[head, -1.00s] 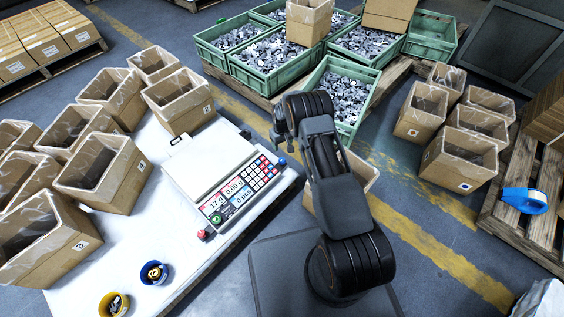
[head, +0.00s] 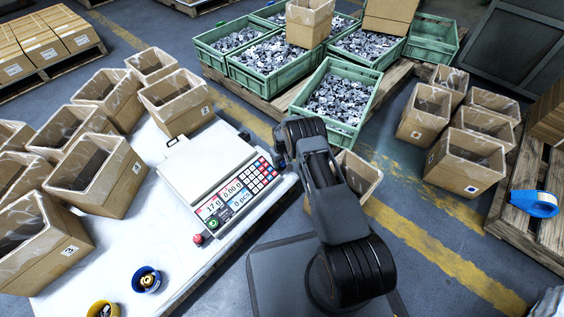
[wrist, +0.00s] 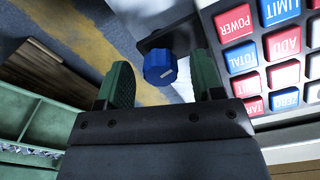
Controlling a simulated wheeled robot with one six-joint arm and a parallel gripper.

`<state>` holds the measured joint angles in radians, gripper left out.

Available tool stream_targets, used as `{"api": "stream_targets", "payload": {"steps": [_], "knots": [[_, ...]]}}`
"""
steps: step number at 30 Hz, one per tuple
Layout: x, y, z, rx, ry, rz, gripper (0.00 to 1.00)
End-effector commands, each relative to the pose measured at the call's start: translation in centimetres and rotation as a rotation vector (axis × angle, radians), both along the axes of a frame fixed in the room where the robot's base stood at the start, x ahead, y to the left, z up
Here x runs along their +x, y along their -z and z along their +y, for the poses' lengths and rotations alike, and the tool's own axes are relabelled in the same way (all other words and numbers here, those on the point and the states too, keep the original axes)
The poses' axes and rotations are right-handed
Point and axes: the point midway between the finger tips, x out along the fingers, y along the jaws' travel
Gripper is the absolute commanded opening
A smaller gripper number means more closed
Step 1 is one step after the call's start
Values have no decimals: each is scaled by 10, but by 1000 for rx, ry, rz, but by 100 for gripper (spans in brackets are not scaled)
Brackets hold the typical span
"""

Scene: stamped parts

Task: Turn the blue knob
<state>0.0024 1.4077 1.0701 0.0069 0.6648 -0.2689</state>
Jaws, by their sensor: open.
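The blue knob (wrist: 160,66) shows in the wrist view, on a dark bracket beside the scale's keypad, with a pale mark on its face. In the head view my arm's end hides it. My gripper (wrist: 163,78) is open, with one green finger on each side of the knob in the wrist view. A gap shows between the knob and each finger. I cannot tell how deep the fingers reach. In the head view my gripper (head: 280,149) is at the right edge of the scale (head: 208,165), by its keypad.
A red button (head: 198,239) is at the scale's front corner. Open cartons crowd the left of the white table (head: 110,255). Green crates of metal parts (head: 338,98) stand behind my arm. Two small cups, blue (head: 147,279) and yellow, sit at the table's front.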

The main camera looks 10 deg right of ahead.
Motion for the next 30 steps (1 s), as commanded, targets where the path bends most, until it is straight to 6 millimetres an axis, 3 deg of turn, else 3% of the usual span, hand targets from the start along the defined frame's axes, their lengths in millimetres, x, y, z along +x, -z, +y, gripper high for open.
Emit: {"api": "stream_targets", "payload": {"steps": [5, 20, 30], "knots": [[0, 0, 0, 0, 0, 0, 60], [0, 0, 0, 0, 0, 0, 12], [0, 1, 0, 0, 66, -1, 12]]}}
